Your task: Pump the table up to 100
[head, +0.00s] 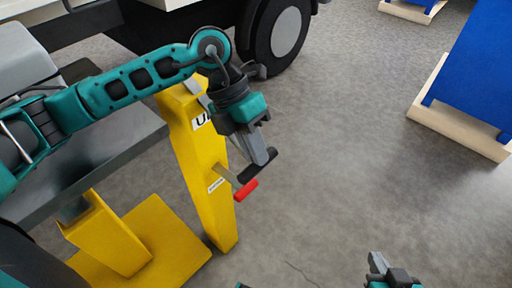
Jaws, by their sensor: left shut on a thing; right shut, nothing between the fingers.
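The lift table has a dark grey top (100,162) and a yellow base (160,238) at the left of the head view. A yellow upright post (198,160) stands at its right end, with a white label of which "U" can be read. A black handle (248,174) and a red handle (246,190) stick out from the post's right side, close together. My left gripper (262,157) is shut on the black handle; its fingers partly hide it. My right gripper (378,264) is shut and empty at the bottom edge, apart from the table. No height reading is visible.
A vehicle wheel (286,32) stands behind the post. A blue cabinet or panel on a pale wooden base (455,125) is at the right, with another pale base (410,12) at the top. The grey floor (340,150) between is clear.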

